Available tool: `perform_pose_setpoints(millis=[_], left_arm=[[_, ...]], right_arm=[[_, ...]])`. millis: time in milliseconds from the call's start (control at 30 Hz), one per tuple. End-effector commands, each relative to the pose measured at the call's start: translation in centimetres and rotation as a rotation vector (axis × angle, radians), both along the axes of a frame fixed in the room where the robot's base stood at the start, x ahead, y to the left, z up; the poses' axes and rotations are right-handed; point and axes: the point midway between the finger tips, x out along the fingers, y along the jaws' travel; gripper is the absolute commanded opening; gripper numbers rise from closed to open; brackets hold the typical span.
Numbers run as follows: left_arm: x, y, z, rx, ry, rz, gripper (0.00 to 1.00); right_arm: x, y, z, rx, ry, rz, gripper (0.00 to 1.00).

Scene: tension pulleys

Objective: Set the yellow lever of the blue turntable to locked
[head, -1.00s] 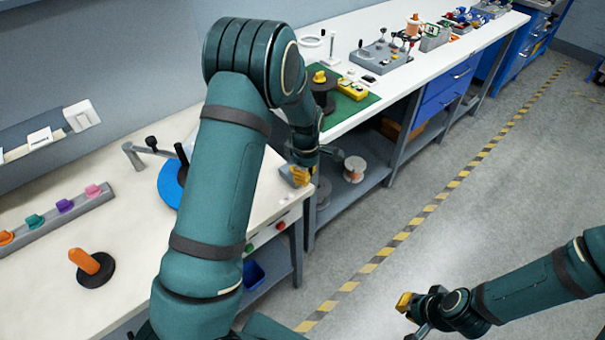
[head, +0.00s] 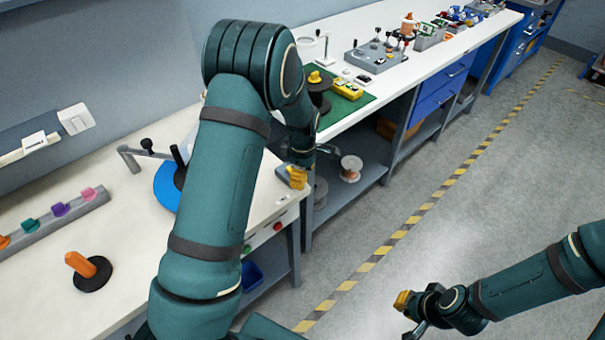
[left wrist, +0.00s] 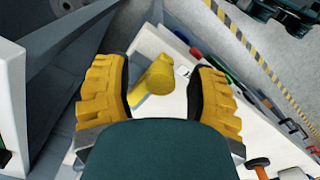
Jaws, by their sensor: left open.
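The blue turntable (head: 166,188) lies on the near bench, partly hidden behind my left arm. My left gripper (head: 297,176) is at the bench's right end, with its yellow fingers pointing down. In the left wrist view my left gripper (left wrist: 160,82) is open, its two yellow fingers wide apart. A yellow lever (left wrist: 157,76) with a rounded end shows between the fingers, apart from both. I cannot tell its setting. My right gripper (head: 404,302) hangs over the floor at lower right; its jaw opening is unclear.
An orange handle on a black base (head: 85,270) and a grey rack with coloured knobs (head: 62,215) stand on the near bench. A green mat (head: 345,108) lies on the adjoining bench. The floor at right is open, crossed by striped tape (head: 395,240).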

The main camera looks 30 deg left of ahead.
Motion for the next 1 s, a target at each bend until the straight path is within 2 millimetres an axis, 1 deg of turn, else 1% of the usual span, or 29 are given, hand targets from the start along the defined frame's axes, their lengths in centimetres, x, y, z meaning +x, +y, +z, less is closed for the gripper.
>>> perform_pose_setpoints(millis=[133,233,367,500,700,833,1000], left_arm=[[0.1,0.0,0.5,0.0,-0.002,0.0,0.57],[0.1,0.0,1.6,0.0,-0.003,-0.001,0.57],[0.1,0.0,4.1,0.001,-0.006,-0.001,0.57],[0.1,0.0,7.1,0.0,-0.006,-0.001,0.57],[0.1,-0.1,10.4,-0.001,-0.003,-0.002,0.57],[0.0,0.0,11.5,0.0,-0.001,0.0,0.57],[0.0,0.0,12.1,0.0,-0.001,0.0,0.57]], right_arm=[[0.0,0.0,0.0,0.0,0.0,0.0,0.0],[0.0,0.0,0.0,0.0,0.0,0.0,0.0],[0.0,0.0,0.0,0.0,0.0,0.0,0.0],[0.0,0.0,0.0,0.0,0.0,0.0,0.0],[0.0,0.0,0.0,0.0,0.0,0.0,0.0],[0.0,0.0,0.0,0.0,0.0,0.0,0.0],[0.0,0.0,0.0,0.0,0.0,0.0,0.0]])
